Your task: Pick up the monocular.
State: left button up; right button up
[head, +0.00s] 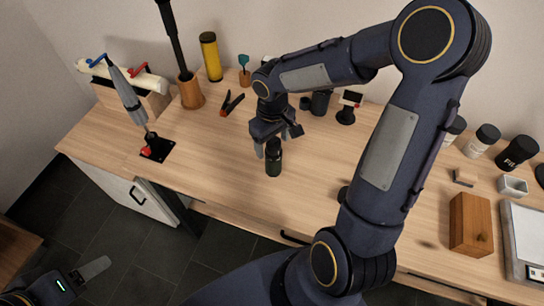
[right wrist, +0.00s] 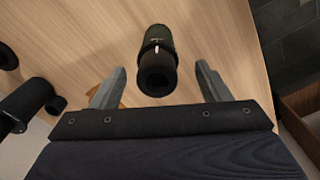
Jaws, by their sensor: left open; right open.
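The monocular (head: 274,158) is a small dark green and black tube standing upright on the wooden table (head: 225,150), near its front edge. In the right wrist view the monocular (right wrist: 157,60) shows its black round end towards the camera, between the two grey fingers. My right gripper (head: 270,147) is open above and around its upper part, with a gap visible on each side in the right wrist view (right wrist: 160,82). My left gripper (head: 92,270) is open and empty, low at the bottom left, away from the table.
Behind stand a yellow cylinder (head: 210,57), a brown holder (head: 190,92), a black-and-red clamp (head: 231,104) and a dark cup (head: 320,102). A wooden block (head: 470,224) and several dark-lidded jars are at the right. The table left of the monocular is clear.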

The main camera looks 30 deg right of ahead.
aim_at(273, 161)
notch_tip(273, 161, down, 5)
jog(key=shift+d+f+p, duration=0.15)
jog(key=shift+f+p, duration=0.05)
jog(key=shift+p, duration=0.1)
jog(key=c, duration=1.2)
